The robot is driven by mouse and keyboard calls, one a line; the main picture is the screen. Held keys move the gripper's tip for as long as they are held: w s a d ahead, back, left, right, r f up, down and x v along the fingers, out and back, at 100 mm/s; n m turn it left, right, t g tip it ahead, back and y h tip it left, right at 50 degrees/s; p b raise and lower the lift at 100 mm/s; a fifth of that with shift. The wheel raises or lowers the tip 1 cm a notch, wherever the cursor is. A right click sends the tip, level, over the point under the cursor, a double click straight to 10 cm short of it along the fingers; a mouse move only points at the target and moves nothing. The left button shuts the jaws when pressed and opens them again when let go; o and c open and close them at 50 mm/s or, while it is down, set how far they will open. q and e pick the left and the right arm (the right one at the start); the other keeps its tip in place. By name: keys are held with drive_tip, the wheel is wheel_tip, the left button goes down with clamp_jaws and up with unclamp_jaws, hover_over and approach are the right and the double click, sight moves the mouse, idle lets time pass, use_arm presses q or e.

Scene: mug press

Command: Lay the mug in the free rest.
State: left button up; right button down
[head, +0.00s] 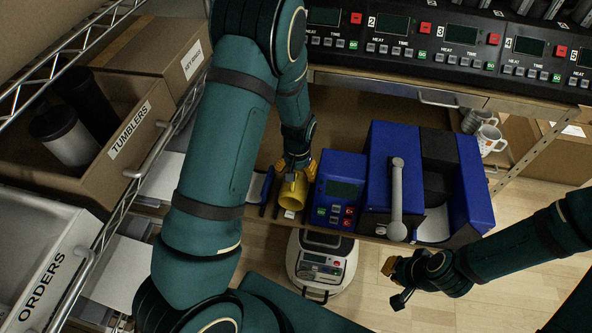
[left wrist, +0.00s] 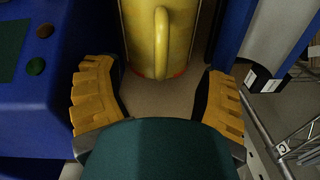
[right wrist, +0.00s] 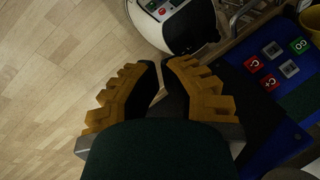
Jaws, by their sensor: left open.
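A yellow mug (head: 293,193) is on the brown bench, left of a blue control box (head: 341,188). In the left wrist view the mug (left wrist: 138,45) has its handle toward the camera. My left gripper (head: 297,165) is open over it; its fingers stand apart at the mug's near end, with no clear grip. A blue press (head: 380,175) with a grey lever stands right of the box, with a pale curved rest (head: 434,225) that looks empty. Another blue-edged pale piece (head: 261,184) is left of the mug. My right gripper (head: 393,282) is empty, its fingers slightly apart.
A white and grey machine (head: 320,262) stands on the floor below the bench edge. White mugs (head: 488,138) are at the right. A tumblers box (head: 120,140) and a wire rack are at the left. A control panel (head: 450,45) spans the back. Floor around my right gripper is clear.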

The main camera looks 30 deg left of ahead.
use_arm(q)
drive_tip(key=shift+o, duration=0.2)
drive_tip(key=shift+w+r+p, duration=0.1)
drive_tip(key=shift+r+p, duration=1.6)
drive_tip(key=shift+r, duration=0.85)
drive_tip(key=shift+o, duration=0.4)
drive_tip(key=shift+d+r+p, duration=0.1)
drive_tip(key=shift+r+p, duration=0.35)
drive_tip(key=shift+r, duration=0.1)
drive_tip(key=shift+r+p, duration=0.45)
drive_tip(key=shift+r, duration=0.2)
use_arm(e)
drive_tip(key=shift+w+d+r, duration=0.1)
drive_tip(key=shift+w+r, duration=0.1)
drive_tip(key=shift+r, duration=0.75)
drive_tip(key=shift+w+d+r, duration=0.1)
drive_tip(key=shift+w+r, duration=0.15)
drive_tip(key=shift+r, duration=0.7)
drive_tip(key=shift+w+r, duration=0.2)
drive_tip(key=shift+r, duration=0.75)
